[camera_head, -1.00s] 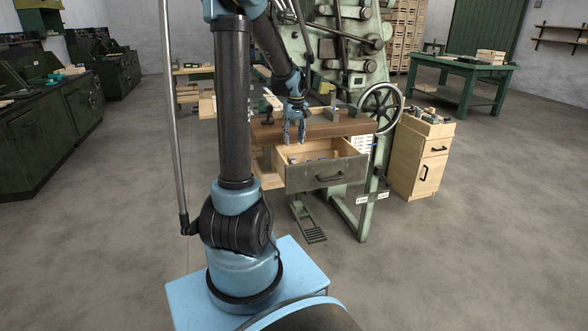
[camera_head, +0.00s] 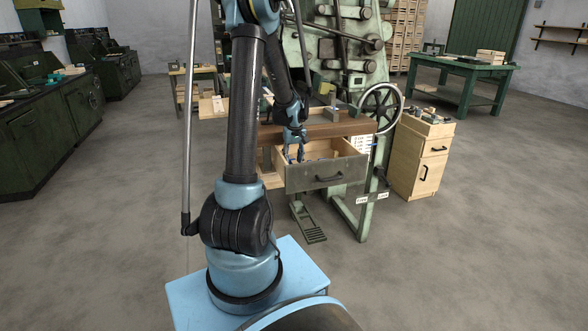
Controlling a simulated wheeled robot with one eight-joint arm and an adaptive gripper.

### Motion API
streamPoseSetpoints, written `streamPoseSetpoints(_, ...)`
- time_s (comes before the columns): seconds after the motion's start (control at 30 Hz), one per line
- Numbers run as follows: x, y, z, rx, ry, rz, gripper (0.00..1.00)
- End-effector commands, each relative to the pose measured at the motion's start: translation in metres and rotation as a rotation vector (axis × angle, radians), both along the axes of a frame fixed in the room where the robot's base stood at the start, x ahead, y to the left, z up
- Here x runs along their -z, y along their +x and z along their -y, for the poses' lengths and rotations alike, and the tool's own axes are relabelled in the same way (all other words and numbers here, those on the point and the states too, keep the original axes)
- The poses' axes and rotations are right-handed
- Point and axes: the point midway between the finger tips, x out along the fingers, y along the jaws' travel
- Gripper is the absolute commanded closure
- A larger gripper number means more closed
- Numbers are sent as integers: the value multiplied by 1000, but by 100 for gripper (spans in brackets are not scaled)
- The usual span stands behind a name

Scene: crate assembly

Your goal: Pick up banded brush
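My gripper (camera_head: 294,151) points down at the open drawer (camera_head: 327,177), with its fingertips at or just inside the left part of the drawer. The fingers look spread apart. The drawer has pale wooden walls and a grey-green front with a dark handle. Small items lie inside it, partly hidden by the drawer front and my gripper. They are too small for me to tell which one is the banded brush, or whether anything is between the fingers.
The drawer sits under a wooden bench top (camera_head: 345,129) in front of a green machine (camera_head: 340,70) with a handwheel (camera_head: 381,108). A wooden cabinet (camera_head: 418,160) with items on top stands to the right. A green table (camera_head: 465,75) is farther back. Open floor lies in front.

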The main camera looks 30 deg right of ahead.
Motion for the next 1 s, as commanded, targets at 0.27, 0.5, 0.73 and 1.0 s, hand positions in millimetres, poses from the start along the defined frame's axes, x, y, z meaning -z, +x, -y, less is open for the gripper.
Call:
streamPoseSetpoints(0.27,15,2,0,0,0,0,60)
streamPoseSetpoints(0.5,15,2,0,0,0,0,74)
streamPoseSetpoints(0.73,15,2,0,0,0,0,96)
streamPoseSetpoints(1.0,11,2,0,0,0,0,96)
